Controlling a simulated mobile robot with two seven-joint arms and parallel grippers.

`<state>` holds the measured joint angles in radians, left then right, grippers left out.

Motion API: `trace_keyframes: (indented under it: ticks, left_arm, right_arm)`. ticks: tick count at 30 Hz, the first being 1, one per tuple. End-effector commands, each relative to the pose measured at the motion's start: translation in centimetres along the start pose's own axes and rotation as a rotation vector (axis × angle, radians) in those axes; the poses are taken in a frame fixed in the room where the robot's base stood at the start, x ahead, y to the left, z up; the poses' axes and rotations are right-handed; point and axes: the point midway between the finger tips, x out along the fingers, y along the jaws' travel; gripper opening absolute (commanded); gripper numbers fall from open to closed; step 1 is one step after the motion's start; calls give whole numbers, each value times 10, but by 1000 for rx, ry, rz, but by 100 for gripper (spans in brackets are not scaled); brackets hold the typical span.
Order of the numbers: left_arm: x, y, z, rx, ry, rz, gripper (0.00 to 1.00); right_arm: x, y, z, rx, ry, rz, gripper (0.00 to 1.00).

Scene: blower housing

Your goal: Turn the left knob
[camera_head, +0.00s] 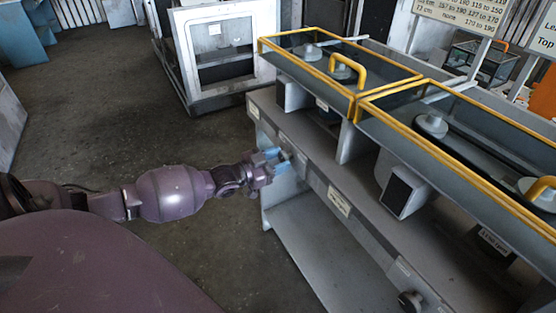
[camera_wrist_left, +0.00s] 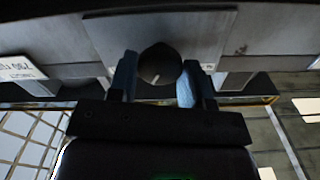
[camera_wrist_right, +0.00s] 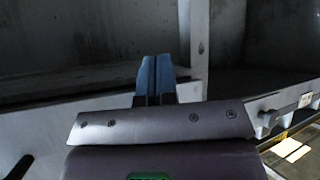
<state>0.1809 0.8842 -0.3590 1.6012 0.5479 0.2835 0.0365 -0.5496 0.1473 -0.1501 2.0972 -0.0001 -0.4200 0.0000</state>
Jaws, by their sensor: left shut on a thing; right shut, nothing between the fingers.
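The left knob (camera_wrist_left: 160,64) is a dark round knob with a pale mark on its face, on the grey front panel of the bench. In the left wrist view it sits between the two blue fingers of my left gripper (camera_wrist_left: 158,82), which is shut on it. In the head view my left gripper (camera_head: 279,161) reaches the left end of the bench front, and its fingers mostly hide the knob. My right gripper (camera_wrist_right: 155,80) shows only in the right wrist view. Its blue fingers are together, with nothing between them.
The grey bench (camera_head: 345,200) carries yellow-framed glass covers (camera_head: 340,60). A second dark knob (camera_head: 410,301) is at the right of its front. A white framed cabinet (camera_head: 225,55) stands behind on the left. The dark floor (camera_head: 110,130) left of the bench is clear.

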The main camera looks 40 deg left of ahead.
Motion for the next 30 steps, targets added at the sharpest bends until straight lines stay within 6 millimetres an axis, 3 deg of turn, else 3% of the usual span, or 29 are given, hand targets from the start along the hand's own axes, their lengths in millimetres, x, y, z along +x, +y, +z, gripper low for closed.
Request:
trace_keyframes:
  ticks: [18,29,30]
  left_arm:
    - [0,0,-1,-441,1,0,22]
    - [0,0,0,-469,1,0,22]
    - [0,0,0,-468,1,0,47]
  right_arm:
    - [-2,2,-3,0,3,3,0]
    - [-4,4,-3,-10,3,2,0]
    - [-4,4,-3,-10,4,2,0]
